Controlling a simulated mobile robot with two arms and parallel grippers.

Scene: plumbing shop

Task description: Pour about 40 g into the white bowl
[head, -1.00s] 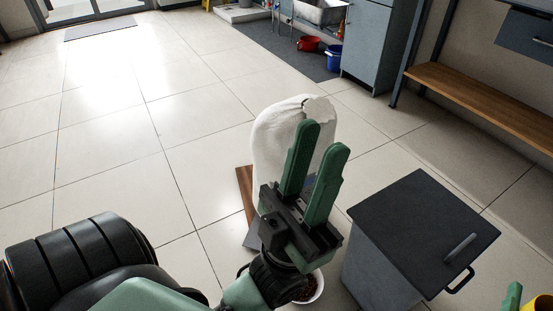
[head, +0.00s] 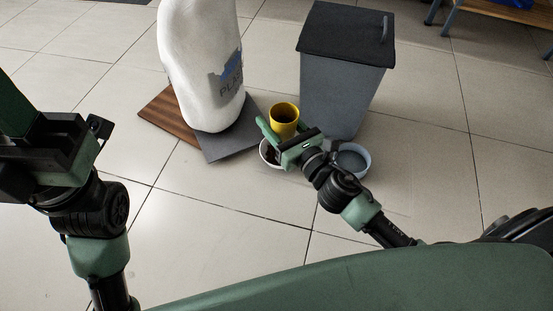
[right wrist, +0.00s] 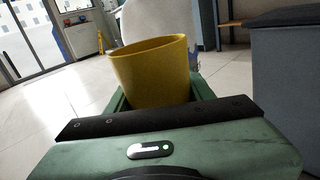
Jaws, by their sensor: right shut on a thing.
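My right gripper (head: 275,132) is shut on a yellow cup (head: 285,122). The cup looks near upright, and its inside looks dark; I cannot tell how full it is. It also shows in the right wrist view (right wrist: 155,75), between the green fingers. The cup is above or just behind the white bowl (head: 264,157), which is partly hidden by the gripper. Dark brown stuff shows in the bowl. My left gripper (head: 15,110) is at the left edge of the head view, cut off by the frame, with no held thing visible.
A big white sack (head: 200,65) stands on a brown board (head: 160,112) and grey plate (head: 235,145). A grey lidded bin (head: 342,90) stands behind the cup. A blue-grey bowl (head: 362,152) is right of my right gripper. Floor in front is clear.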

